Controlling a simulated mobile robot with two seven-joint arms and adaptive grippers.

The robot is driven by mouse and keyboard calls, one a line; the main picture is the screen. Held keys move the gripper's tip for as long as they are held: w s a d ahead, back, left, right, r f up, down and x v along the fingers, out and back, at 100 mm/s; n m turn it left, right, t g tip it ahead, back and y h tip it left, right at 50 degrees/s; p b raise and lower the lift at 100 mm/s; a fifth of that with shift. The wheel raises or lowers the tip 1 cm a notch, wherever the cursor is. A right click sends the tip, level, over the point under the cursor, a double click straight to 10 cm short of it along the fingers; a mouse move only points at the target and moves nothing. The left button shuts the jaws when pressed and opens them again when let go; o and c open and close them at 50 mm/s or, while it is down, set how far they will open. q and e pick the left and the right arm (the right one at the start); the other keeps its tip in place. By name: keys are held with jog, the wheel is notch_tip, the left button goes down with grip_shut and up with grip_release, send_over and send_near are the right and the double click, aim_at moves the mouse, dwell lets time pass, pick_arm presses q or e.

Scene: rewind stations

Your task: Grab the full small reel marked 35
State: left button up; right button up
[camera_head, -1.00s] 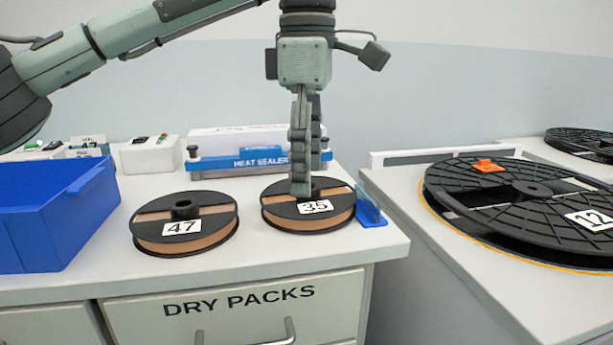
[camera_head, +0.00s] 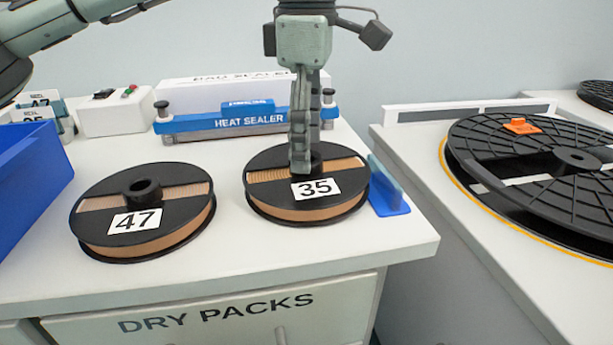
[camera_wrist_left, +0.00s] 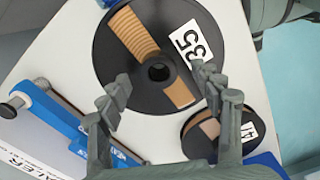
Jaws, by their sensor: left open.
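The small reel marked 35 (camera_head: 330,192) lies flat on the white counter, with brown tape wound between black flanges. It also shows in the left wrist view (camera_wrist_left: 150,98), its centre hub between and ahead of my fingers. My left gripper (camera_head: 302,165) points down over this reel, fingertips by the hub in the head view. In the left wrist view the fingers (camera_wrist_left: 162,82) stand apart, one either side of the hub, with nothing between them. Whether they touch the reel I cannot tell. My right gripper is not in view.
Another small reel, marked 47 (camera_head: 175,208), lies to the left. A blue and white heat sealer (camera_head: 240,122) stands behind, and a blue bin (camera_head: 30,185) at the left. A small blue stand (camera_head: 389,195) is close to reel 35's right side. A large reel (camera_head: 520,205) is on the right counter.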

pick_arm(q)
jog(key=shift+f, duration=0.85)
jog(key=shift+c, duration=0.3)
jog(key=shift+w+r, duration=0.1)
grip_shut()
